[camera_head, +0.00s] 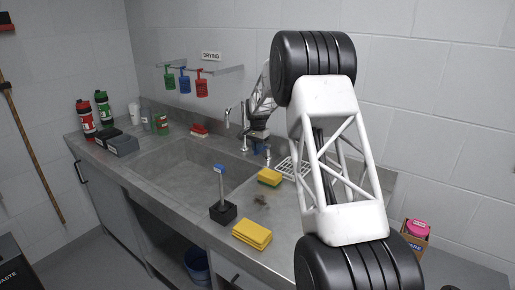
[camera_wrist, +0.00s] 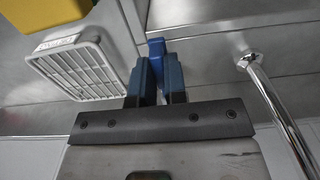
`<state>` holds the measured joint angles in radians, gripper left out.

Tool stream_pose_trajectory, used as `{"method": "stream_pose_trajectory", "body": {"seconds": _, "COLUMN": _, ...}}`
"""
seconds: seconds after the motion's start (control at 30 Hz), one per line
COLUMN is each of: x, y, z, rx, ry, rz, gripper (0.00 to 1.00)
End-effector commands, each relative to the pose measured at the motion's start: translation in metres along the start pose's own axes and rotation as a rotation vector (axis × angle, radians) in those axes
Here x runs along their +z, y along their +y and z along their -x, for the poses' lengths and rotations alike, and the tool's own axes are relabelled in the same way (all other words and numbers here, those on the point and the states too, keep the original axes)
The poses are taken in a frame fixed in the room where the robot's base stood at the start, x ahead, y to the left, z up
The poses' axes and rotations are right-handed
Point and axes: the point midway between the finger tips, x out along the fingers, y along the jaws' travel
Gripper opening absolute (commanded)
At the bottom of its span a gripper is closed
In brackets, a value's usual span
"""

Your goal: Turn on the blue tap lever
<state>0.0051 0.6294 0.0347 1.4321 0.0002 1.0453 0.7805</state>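The blue tap lever (camera_wrist: 156,48) shows in the wrist view just ahead of my gripper (camera_wrist: 158,68). My two dark fingers stand close together with a narrow gap, and the lever's near part lies at that gap between the tips. I cannot tell whether the fingers press on it. In the head view my gripper (camera_head: 258,146) is small, behind the sink, beside the chrome tap (camera_head: 243,127). My own arm hides part of that area, and the lever cannot be made out clearly there.
A chrome pipe (camera_wrist: 280,105) runs close on the right in the wrist view. A white rack (camera_wrist: 78,68) and a yellow sponge (camera_wrist: 40,14) are on the left. A brush in a black holder (camera_head: 223,212) and yellow cloths (camera_head: 252,234) stand on the front counter.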

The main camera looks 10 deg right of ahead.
Motion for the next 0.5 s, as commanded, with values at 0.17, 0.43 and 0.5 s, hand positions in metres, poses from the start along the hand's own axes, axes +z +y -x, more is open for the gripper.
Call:
{"method": "stream_pose_trajectory", "body": {"seconds": 0.17, "x": 0.0000, "y": 0.0001, "z": 0.0001, "rx": 0.000, "ry": 0.000, "rz": 0.000, "gripper": 0.00}}
{"method": "stream_pose_trajectory", "body": {"seconds": 0.43, "x": -0.0002, "y": -0.0014, "z": 0.0005, "rx": 0.000, "ry": 0.000, "rz": -0.016, "gripper": 0.00}}
{"method": "stream_pose_trajectory", "body": {"seconds": 0.5, "x": -0.0003, "y": -0.0036, "z": 0.0007, "rx": 0.000, "ry": 0.001, "rz": -0.039, "gripper": 0.00}}
